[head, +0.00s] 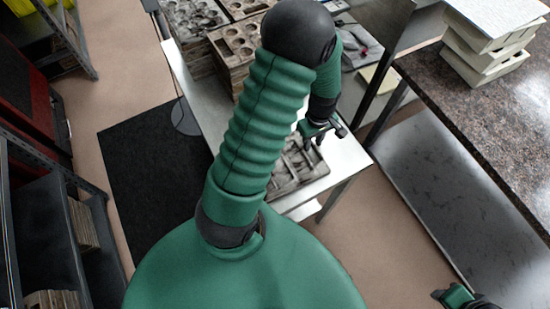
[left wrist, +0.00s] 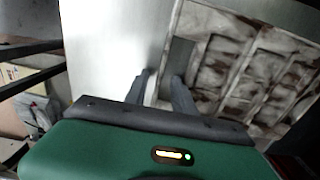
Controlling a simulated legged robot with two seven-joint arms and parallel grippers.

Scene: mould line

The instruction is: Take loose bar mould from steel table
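The loose bar mould (head: 296,172) is a grey-brown tray with long compartments. It lies near the front end of the steel table (head: 347,160), partly hidden by my left arm. In the left wrist view the mould (left wrist: 245,62) fills the right side, with brown stains in its compartments. My left gripper (head: 312,138) is above the mould's far right part.
Stacks of cavity moulds (head: 232,45) stand farther back on the steel table. A dark speckled counter (head: 490,110) with pale stacked moulds (head: 485,50) is at right. A dark mat (head: 150,170) covers the floor left of the table. Shelving (head: 50,225) stands at far left.

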